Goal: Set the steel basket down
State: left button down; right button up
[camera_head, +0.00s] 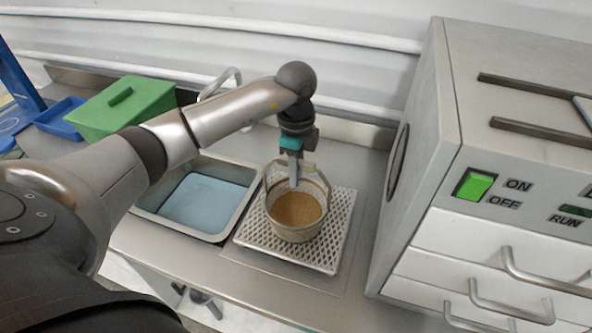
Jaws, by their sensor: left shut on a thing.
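The steel basket (293,232) is a round metal basket with an upright handle, holding brown grainy substrate (297,208). It appears upright over the perforated drain plate (333,243), in the middle of the view. I cannot tell whether its bottom touches the plate. My left gripper (293,182) points down over the basket and is shut on its handle. The fingers hide part of the handle. My right gripper is not in view.
A sink with bluish water (207,203) lies directly left of the plate. A white machine (440,150) with drawers and an ON/OFF switch stands close on the right. A green box (122,108) and a blue tray (60,118) sit at the back left.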

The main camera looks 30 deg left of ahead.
pick_arm(q)
jog(key=c, duration=0.8)
grip_release()
jog(key=shift+o, duration=0.2)
notch_tip(320, 180, up, 12)
jog(key=shift+r, duration=0.15)
